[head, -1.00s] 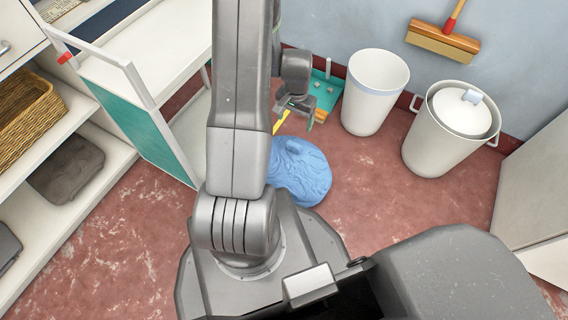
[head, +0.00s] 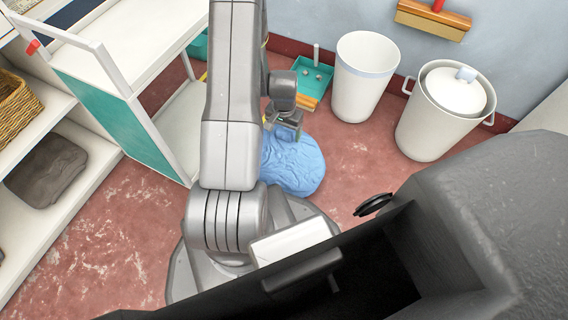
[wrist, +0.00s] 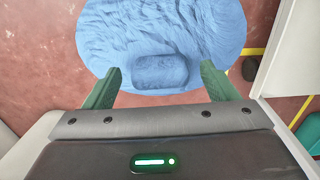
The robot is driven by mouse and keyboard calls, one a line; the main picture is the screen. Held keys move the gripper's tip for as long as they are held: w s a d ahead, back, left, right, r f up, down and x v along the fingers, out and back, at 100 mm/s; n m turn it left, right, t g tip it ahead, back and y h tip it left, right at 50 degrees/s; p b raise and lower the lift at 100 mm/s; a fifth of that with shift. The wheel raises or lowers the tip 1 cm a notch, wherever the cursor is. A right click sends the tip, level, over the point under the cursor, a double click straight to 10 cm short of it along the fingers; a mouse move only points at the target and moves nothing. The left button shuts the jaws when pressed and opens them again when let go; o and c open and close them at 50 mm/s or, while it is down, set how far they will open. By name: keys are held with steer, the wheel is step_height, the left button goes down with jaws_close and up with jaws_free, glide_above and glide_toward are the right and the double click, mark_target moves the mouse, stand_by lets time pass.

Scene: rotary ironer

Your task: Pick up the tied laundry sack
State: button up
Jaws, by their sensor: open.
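The tied laundry sack (head: 293,168) is a light blue, wrinkled, rounded bundle on the red floor, partly hidden behind my arm in the head view. In the wrist view the sack (wrist: 160,35) fills the upper middle, with a raised block-like knot (wrist: 160,70) on its near side. My gripper (head: 284,132) is over the sack's far part in the head view. In the wrist view my gripper (wrist: 160,88) has its two green fingers spread wide, with the knot between and just beyond their tips. Nothing is held; contact with the sack cannot be told.
A teal tray (head: 312,80) lies behind the sack. A white bin (head: 365,80) and a lidded bin (head: 440,115) stand at the back right by the wall. A white-framed teal panel (head: 110,110) and shelves (head: 75,170) stand on the left.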

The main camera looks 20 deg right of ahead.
steer(key=shift+f, duration=0.25)
jaws_close()
steer(key=shift+r, duration=0.15)
